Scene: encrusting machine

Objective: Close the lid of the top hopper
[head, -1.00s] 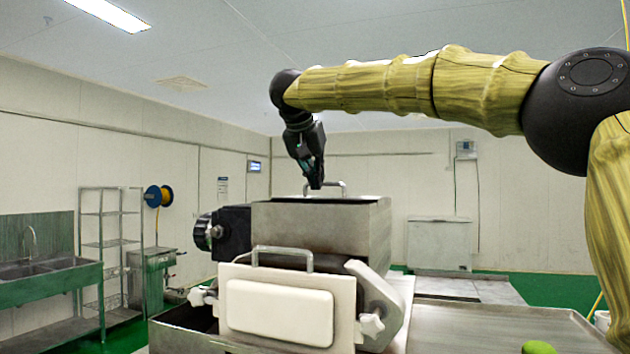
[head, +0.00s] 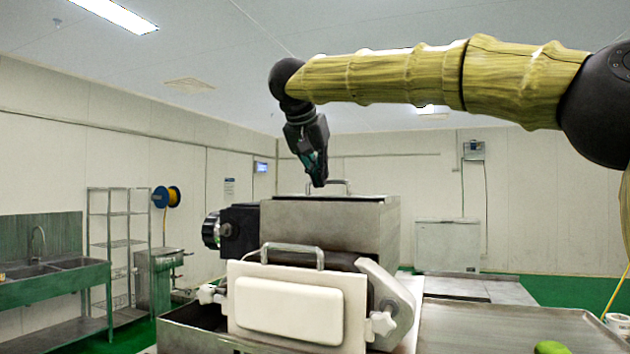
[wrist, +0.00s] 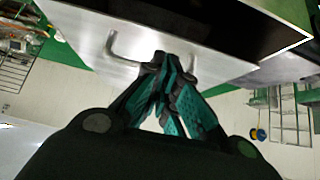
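The top hopper (head: 320,230) is a grey metal box on the machine, seen in the head view. A metal bar handle (head: 340,182) shows just above its far rim. In the wrist view a pale metal plate with the handle (wrist: 116,50), apparently the lid (wrist: 205,45), lies beside a dark opening (wrist: 245,25), so the lid looks open. My gripper (head: 319,184) points down at the handle. In the wrist view its fingertips (wrist: 165,62) come together right at the handle bar; whether they pinch the bar or only overlap it is unclear.
A white front panel (head: 290,310) with its own handle (head: 292,249) stands before the hopper. A dark motor (head: 232,230) juts out at left. A metal table (head: 500,325) with a green object (head: 552,346) is at right.

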